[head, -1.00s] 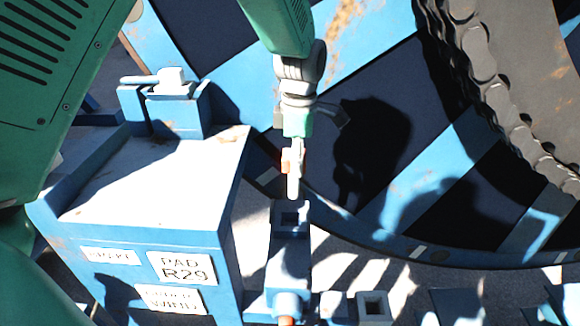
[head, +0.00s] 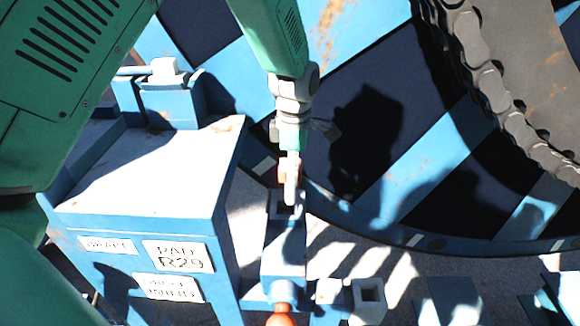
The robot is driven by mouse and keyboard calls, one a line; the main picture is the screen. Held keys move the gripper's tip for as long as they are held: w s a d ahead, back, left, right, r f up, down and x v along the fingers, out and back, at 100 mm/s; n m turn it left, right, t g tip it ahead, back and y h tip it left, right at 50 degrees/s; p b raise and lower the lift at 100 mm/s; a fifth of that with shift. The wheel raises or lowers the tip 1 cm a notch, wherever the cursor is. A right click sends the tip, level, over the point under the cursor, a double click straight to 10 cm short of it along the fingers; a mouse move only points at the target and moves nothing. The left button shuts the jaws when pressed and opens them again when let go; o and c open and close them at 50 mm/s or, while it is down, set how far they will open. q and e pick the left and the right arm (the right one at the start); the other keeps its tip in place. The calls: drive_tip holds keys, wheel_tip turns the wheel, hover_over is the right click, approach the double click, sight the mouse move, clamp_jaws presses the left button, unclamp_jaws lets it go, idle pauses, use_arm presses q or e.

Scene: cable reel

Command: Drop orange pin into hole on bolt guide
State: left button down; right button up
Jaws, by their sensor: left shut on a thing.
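My left gripper (head: 290,168) comes down from the top middle of the head view, its fingers pointing down. It is shut on the orange pin (head: 282,173), of which only a small part shows beside the pale fingers. The blue bolt guide (head: 284,258) stands just below, right of the blue box. Its dark square hole (head: 289,209) is in the top, and the fingertips overlap its far edge in the picture. I cannot tell whether the pin's tip has entered the hole. My right gripper is not in view.
A blue box (head: 130,228) with labels, one reading PAD R29, stands to the left. The big blue and black reel (head: 420,170) and a heavy chain (head: 490,75) fill the back right. An orange rounded end (head: 281,319) and a square socket (head: 369,300) are at the front.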

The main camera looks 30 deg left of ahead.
sight(281, 160)
use_arm(q)
drive_tip(key=shift+a, duration=0.35)
drive_tip(key=shift+s+a+f, duration=0.1)
drive_tip(key=shift+a+f, duration=0.1)
drive_tip(key=shift+a, duration=0.95)
drive_tip(key=shift+d+r, duration=0.25)
drive_tip(key=shift+d, duration=0.55)
drive_tip(key=shift+a+f, duration=0.35)
drive_tip(key=shift+a, duration=0.3)
drive_tip(key=shift+a+f, duration=0.2)
drive_tip(key=shift+f, duration=0.15)
drive_tip(key=shift+d+f, duration=0.4)
drive_tip(key=shift+d, duration=0.25)
drive_tip(key=shift+d+f, duration=0.1)
drive_tip(key=shift+f, duration=0.15)
drive_tip(key=shift+a+f, duration=0.25)
drive_tip(key=shift+a, duration=0.2)
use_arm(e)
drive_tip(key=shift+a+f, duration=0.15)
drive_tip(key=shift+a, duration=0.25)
use_arm(q)
drive_tip(key=shift+d, duration=0.3)
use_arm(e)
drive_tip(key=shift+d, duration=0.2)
